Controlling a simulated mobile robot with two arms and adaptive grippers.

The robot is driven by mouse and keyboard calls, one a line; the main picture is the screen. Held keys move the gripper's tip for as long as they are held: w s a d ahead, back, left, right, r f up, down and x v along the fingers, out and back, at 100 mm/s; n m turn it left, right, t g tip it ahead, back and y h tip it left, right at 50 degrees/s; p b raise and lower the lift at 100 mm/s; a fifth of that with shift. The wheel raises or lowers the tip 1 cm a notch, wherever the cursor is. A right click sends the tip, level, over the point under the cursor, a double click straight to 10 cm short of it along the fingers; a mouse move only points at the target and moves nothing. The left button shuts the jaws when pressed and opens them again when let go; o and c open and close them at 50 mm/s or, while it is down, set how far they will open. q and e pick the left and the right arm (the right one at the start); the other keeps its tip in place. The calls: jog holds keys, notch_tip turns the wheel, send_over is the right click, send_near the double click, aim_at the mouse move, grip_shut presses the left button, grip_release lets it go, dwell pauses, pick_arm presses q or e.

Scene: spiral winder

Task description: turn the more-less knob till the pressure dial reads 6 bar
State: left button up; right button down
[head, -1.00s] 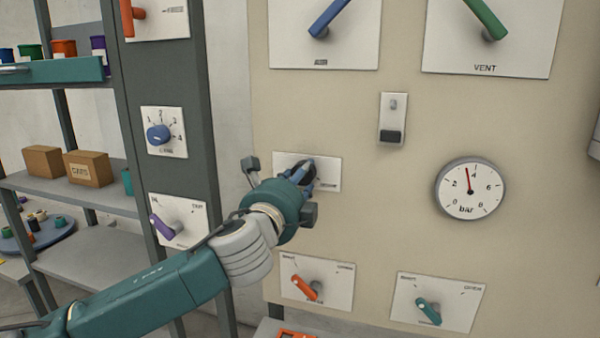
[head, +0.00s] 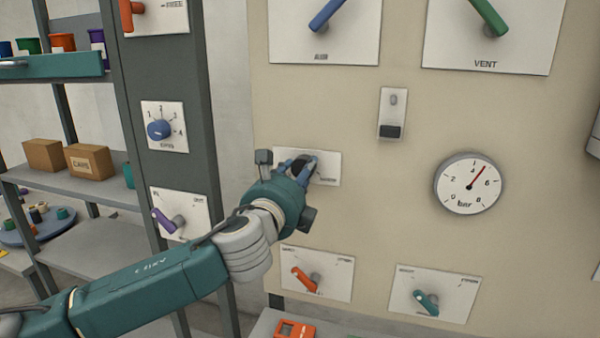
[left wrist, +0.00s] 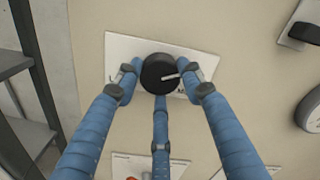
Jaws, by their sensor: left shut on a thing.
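The black more-less knob (left wrist: 158,74), with a pale pointer line, sits on a white plate (head: 328,168) on the beige panel. My left gripper (head: 300,170) is shut on the knob. In the left wrist view its blue fingers (left wrist: 160,80) hold the knob from the left, right and below; the pointer line aims right and slightly up. In the head view the fingers and wrist hide part of the knob and plate. The round pressure dial (head: 456,201) is to the right; its red needle points between 4 and 6, near 5 bar. My right gripper is out of view.
An orange lever (head: 304,280) and a teal lever (head: 427,303) sit on plates below. A small switch (head: 392,113) is above right, and blue and green levers are higher. A grey post with knobs and shelves with boxes stand left.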

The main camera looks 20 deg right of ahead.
pick_arm(q)
jog(key=o, duration=1.1)
jog(key=shift+o, duration=0.2)
jog(key=v, duration=1.2)
jog(key=shift+w, duration=0.1)
